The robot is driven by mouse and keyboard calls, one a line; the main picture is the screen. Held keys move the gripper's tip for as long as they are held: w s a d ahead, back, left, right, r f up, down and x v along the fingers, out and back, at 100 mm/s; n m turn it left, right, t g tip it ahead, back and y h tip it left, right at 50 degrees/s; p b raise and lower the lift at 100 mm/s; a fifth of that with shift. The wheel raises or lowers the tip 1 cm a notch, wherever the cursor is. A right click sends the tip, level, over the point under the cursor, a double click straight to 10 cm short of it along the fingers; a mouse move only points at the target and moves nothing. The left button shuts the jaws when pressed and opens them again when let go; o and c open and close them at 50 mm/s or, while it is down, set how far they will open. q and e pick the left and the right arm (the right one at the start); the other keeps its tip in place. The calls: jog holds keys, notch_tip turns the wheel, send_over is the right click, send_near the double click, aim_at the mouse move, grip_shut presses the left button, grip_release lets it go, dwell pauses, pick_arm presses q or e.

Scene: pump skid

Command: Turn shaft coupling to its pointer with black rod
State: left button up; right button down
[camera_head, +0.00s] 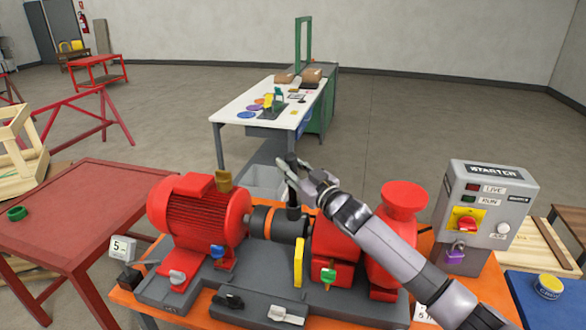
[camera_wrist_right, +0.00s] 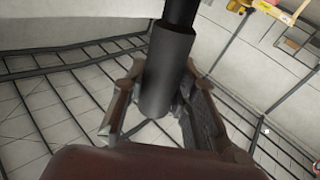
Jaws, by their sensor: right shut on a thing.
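The red motor (camera_head: 200,208) and the red pump (camera_head: 388,240) stand on a grey base. Between them lies the dark shaft coupling (camera_head: 285,226), with an orange band at its motor end. My right gripper (camera_head: 298,178) is shut on the black rod (camera_head: 293,208), above the coupling. The rod stands nearly upright, and its lower end meets the coupling in the picture; whether it sits in a hole I cannot tell. The right wrist view shows the rod (camera_wrist_right: 167,75) between the fingers. A yellow upright tab (camera_head: 298,262), perhaps the pointer, stands in front of the coupling. My left gripper is out of view.
The grey starter box (camera_head: 485,215) stands to the right of the pump. Coloured handles and a grey block (camera_head: 274,308) lie along the front of the base. A red table (camera_head: 90,215) stands at the left, and a white workbench (camera_head: 240,106) stands behind.

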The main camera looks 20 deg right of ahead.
jog(key=s+a+f+n+t+y+b, duration=0.1)
jog(key=s+a+f+n+y+b, duration=0.3)
jog(key=b, duration=0.9)
jog(key=s+a+f+n+t+y+b, duration=0.1)
jog(key=s+a+f+n+y+b, duration=0.3)
jog(key=s+b, duration=0.7)
notch_tip(320, 180, down, 4)
jog(key=a+n+b, duration=0.2)
jog(key=n+b, duration=0.1)
jog(key=n, duration=0.2)
jog(key=shift+y, duration=0.3)
dwell(0.9)
jog(key=shift+a, duration=0.15)
jog(key=s+a+r+p, duration=0.3)
jog(key=s+p, duration=0.1)
jog(key=s, duration=0.1)
jog(key=shift+s+a+r, duration=0.2)
jog(key=shift+a+r, duration=0.05)
dwell(1.2)
jog(key=shift+f, duration=0.1)
